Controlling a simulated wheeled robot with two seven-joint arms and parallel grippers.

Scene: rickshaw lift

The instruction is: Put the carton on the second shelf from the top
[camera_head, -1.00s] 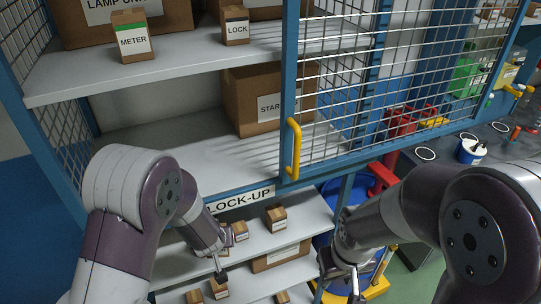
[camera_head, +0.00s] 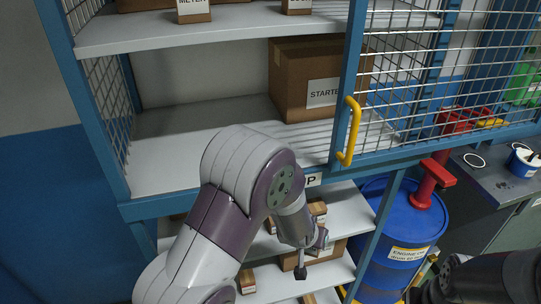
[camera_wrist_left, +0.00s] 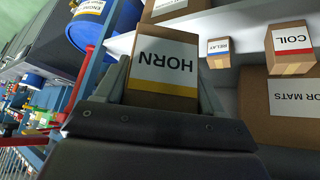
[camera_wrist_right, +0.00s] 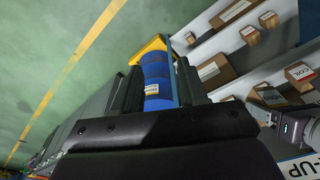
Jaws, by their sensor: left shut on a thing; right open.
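A HORN carton (camera_wrist_left: 160,62) is between the two fingers of my left gripper (camera_wrist_left: 163,88) in the left wrist view. The fingers are shut on it. In the head view my left gripper (camera_head: 302,262) is low, in front of the small shelves under the cage; the held carton cannot be made out clearly there. A shelf (camera_head: 160,165) bearing a large STARTER box (camera_head: 298,85) shows at mid-height. Above it is a shelf (camera_head: 120,38) with cut-off cartons; whether others stand higher is out of view. My right gripper (camera_wrist_right: 155,92) is open and empty.
A mesh door with a yellow handle (camera_head: 350,130) covers the right of the cage. A blue drum (camera_head: 400,225) stands at right. COIL (camera_wrist_left: 289,45) and RELAY (camera_wrist_left: 219,53) cartons sit on the lower shelving. The left half of the STARTER shelf is bare.

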